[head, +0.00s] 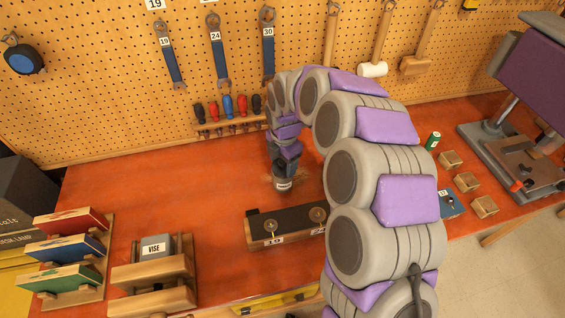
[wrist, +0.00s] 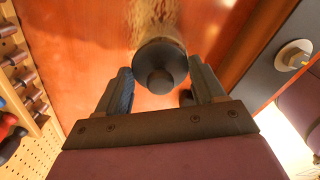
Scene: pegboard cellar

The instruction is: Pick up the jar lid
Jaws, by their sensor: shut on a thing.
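The jar lid (wrist: 160,66) is a dark round disc with a knob on top. In the wrist view it sits between the two fingers of my gripper (wrist: 162,78), which is shut on it. The clear glass jar (wrist: 152,18) shows just beyond the lid; I cannot tell whether lid and jar touch. In the head view my gripper (head: 283,184) is low over the orange-red bench, behind the dark bolt board, and its fingers and the lid are too small to make out.
The bolt board (head: 262,235) stands just in front of my gripper. A screwdriver rack (head: 232,125) is behind at the pegboard. The vise (head: 154,250) and coloured boxes (head: 70,248) are at left. Wooden blocks (head: 467,182) and a drill press (head: 520,165) are at right. The bench's left middle is clear.

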